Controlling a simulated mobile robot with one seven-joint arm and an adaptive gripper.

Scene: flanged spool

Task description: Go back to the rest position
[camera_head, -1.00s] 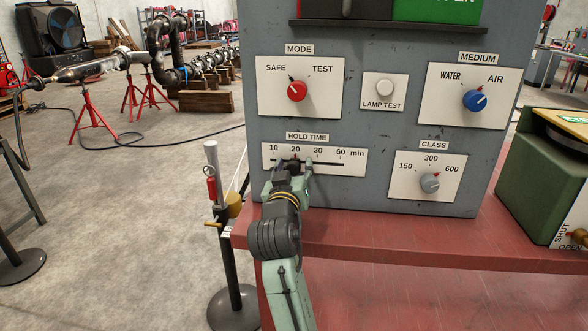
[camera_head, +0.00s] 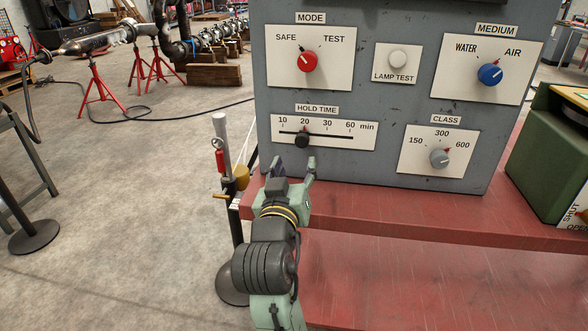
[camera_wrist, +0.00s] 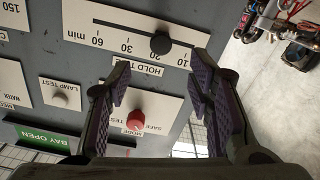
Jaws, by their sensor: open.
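My gripper (camera_head: 291,170) is open and empty, just below the HOLD TIME slider panel in the head view and apart from it. In the wrist view its two fingers (camera_wrist: 165,88) stand wide apart with the panel beyond them, upside down. The black slider knob (camera_head: 302,140) sits near the 20 mark; it also shows in the wrist view (camera_wrist: 161,43). The red MODE knob (camera_head: 306,62) shows in both views and appears between the fingers in the wrist view (camera_wrist: 136,121).
The grey control cabinet (camera_head: 390,170) stands on a red bench (camera_head: 420,215). The blue MEDIUM knob (camera_head: 489,74) and grey CLASS knob (camera_head: 439,158) are to the right. A post (camera_head: 222,150) with a red part stands left of my arm. A green box (camera_head: 548,150) is at far right.

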